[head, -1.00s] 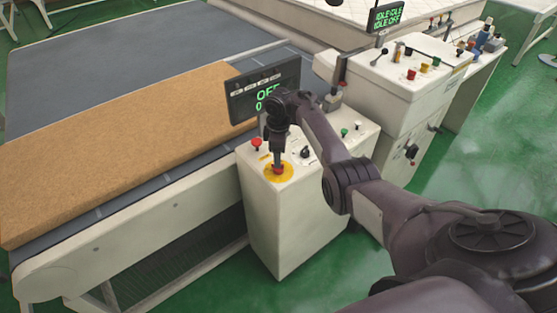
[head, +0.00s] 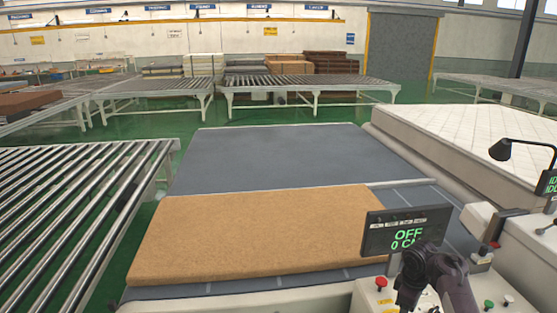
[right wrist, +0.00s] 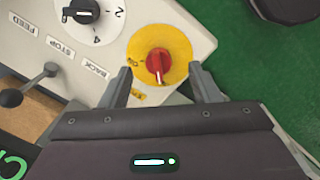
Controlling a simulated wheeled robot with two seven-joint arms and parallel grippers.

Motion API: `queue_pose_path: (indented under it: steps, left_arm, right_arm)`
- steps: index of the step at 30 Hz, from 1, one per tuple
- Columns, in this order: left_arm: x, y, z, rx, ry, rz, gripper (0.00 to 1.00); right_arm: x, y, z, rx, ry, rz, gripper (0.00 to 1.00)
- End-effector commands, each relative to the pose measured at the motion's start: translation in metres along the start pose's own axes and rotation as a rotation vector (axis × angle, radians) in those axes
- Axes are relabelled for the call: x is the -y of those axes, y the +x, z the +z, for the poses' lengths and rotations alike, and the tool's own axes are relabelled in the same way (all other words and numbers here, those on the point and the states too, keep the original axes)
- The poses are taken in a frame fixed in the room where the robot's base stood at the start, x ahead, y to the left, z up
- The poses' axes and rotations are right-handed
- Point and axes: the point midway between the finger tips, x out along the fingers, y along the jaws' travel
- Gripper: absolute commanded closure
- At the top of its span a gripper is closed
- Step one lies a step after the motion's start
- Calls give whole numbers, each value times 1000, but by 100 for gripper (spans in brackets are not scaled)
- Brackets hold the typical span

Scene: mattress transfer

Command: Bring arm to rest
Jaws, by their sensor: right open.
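My right arm shows at the lower right of the head view (head: 432,278), over the control box below the display (head: 405,232), which reads OFF and 0 CM. In the right wrist view my right gripper (right wrist: 160,72) is open and empty. Its two fingers point toward a red rotary knob (right wrist: 158,62) on a yellow round plate (right wrist: 180,42). The knob appears between and just beyond the fingertips, not gripped; I cannot tell the exact gap. The knob is hidden in the head view. My left gripper is not in view.
A brown mattress slab (head: 260,235) lies on the grey conveyor bed (head: 270,160). A red button (head: 381,283) stands beside my arm. A black-handled lever (right wrist: 30,85) and a selector dial (right wrist: 85,15) are near the gripper. A white quilted mattress (head: 470,145) lies to the right.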

Motion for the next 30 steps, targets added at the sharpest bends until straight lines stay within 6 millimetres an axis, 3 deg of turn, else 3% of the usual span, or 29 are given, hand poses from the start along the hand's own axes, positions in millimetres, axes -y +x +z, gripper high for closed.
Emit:
queue_pose_path:
  steps: [3,8,11,18,24,30]
  left_arm:
    - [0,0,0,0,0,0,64]
    - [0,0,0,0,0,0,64]
    - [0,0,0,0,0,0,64]
    - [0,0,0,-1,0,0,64]
    - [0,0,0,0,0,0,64]
    - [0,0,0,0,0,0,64]
  right_arm:
    - [27,22,11,33,73,64,44]
    - [71,34,19,32,163,135,44]
    - [112,35,23,6,224,171,44]
    - [218,9,35,-117,378,181,44]
    - [271,-20,44,-196,473,146,44]
    - [305,-46,54,-253,550,106,44]
